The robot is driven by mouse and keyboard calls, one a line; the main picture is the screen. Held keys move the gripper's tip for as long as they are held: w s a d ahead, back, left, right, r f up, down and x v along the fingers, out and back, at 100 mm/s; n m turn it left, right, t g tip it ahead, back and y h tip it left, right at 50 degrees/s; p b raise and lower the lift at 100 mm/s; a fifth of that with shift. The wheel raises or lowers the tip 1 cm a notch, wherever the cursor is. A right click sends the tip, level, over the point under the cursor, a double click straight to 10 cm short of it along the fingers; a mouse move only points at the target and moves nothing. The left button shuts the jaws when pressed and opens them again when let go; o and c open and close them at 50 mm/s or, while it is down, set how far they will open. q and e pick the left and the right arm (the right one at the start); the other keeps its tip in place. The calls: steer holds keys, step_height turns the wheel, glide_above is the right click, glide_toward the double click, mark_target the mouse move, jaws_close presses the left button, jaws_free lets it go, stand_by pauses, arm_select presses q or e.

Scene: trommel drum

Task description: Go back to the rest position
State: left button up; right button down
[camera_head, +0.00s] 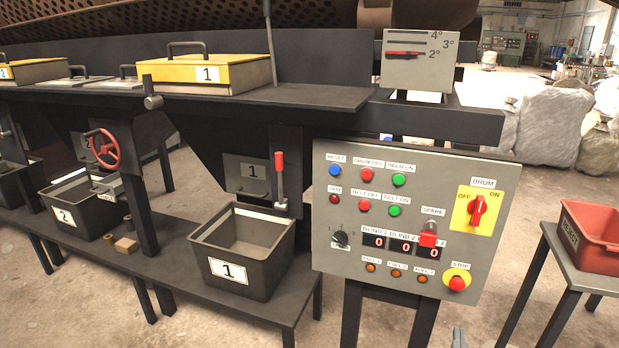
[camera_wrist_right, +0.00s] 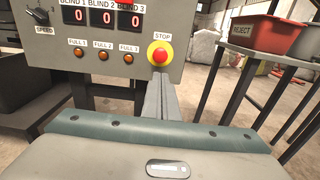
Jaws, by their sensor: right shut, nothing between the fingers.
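My right gripper (camera_head: 459,337) just shows its grey fingertips at the bottom edge of the head view, below the control panel (camera_head: 335,292). In the wrist view the right gripper (camera_wrist_right: 160,78) is shut, with its grey fingers together and nothing between them. Its tips appear just below the red STOP button (camera_wrist_right: 160,54) on its yellow ring; I cannot tell that they touch anything. The STOP button also shows in the head view (camera_head: 457,283). My left gripper is not in view.
A red REJECT bin (camera_head: 592,238) stands on a dark stand right of the panel. Bin 1 (camera_head: 238,271) and bin 2 (camera_head: 66,216) stand on a low bench at left. Concrete floor shows between the panel and the stand.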

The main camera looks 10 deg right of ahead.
steer(key=s+a+f+m+g+y+p, duration=0.2)
steer(key=a+f+m, duration=0.15)
steer(key=f, duration=0.55)
steer(key=s+a+f+m+g+y+p, duration=0.1)
steer(key=s+a+f+m+g+y, duration=0.15)
steer(key=f+m, duration=0.4)
steer(key=s+a+f+m+g+y+p, duration=0.1)
steer(key=s+a+f+m+p, duration=0.2)
steer(key=f, duration=0.7)
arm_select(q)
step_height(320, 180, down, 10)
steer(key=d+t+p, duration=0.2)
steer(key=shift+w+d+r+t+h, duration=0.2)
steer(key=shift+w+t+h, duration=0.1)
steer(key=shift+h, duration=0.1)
arm_select(e)
steer(key=s+a+f+m+g+y, duration=0.4)
steer(key=s+a+f+m, duration=0.9)
steer(key=s, duration=0.4)
step_height(320, 180, down, 2)
steer(key=shift+s+a+f+m+g, duration=0.1)
steer(key=shift+s+a+m+g, duration=0.2)
steer(key=shift+m, duration=0.6)
